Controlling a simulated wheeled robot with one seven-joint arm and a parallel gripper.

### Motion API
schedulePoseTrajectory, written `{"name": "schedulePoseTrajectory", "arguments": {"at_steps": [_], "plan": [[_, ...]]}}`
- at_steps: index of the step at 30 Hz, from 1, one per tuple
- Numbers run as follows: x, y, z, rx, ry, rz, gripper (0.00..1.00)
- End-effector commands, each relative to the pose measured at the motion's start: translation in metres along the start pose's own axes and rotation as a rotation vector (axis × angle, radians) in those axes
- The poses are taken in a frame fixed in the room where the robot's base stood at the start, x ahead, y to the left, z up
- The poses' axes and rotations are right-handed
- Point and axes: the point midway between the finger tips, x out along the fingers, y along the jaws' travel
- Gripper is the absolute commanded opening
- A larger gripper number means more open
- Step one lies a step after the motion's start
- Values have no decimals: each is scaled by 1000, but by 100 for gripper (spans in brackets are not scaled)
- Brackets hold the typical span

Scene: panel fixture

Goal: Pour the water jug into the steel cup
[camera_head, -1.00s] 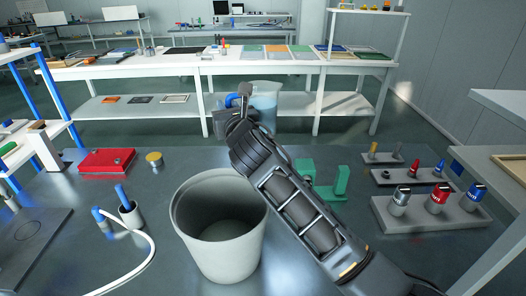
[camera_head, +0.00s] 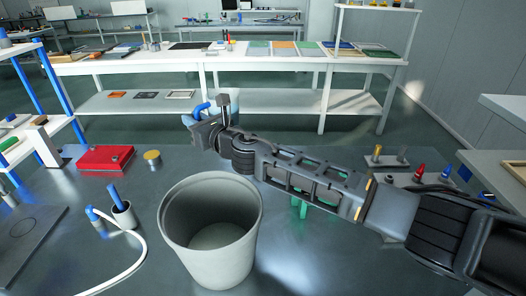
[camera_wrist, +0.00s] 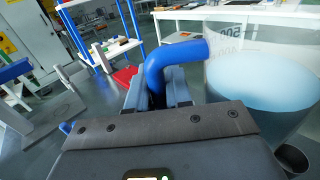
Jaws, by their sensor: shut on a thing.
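My gripper (camera_head: 207,128) is shut on the blue handle (camera_head: 201,108) of the clear water jug (camera_head: 234,103). The jug shows large at the right of the wrist view (camera_wrist: 262,100), with pale blue water inside and printed marks near its top. My gripper's fingers (camera_wrist: 160,90) close around the handle there. In the head view the jug is held beyond the big grey bin, partly hidden by my gripper. A small dark grey round cup (camera_wrist: 292,158) shows at the lower right of the wrist view, partly cut off; I cannot tell if it is the steel cup.
A big open grey bin (camera_head: 212,230) stands in the front middle of the dark table. A red box (camera_head: 105,158), a brass disc (camera_head: 152,156) and a holder with a blue-handled tool (camera_head: 123,213) are to the left. My arm covers green blocks (camera_head: 300,206) and grey racks on the right.

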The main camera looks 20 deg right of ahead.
Motion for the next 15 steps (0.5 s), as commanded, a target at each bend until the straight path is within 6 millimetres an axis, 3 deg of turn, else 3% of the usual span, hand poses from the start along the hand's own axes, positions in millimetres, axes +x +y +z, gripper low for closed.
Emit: {"name": "schedulePoseTrajectory", "arguments": {"at_steps": [15], "plan": [[0,-3,-7,3,-3,17,0]]}}
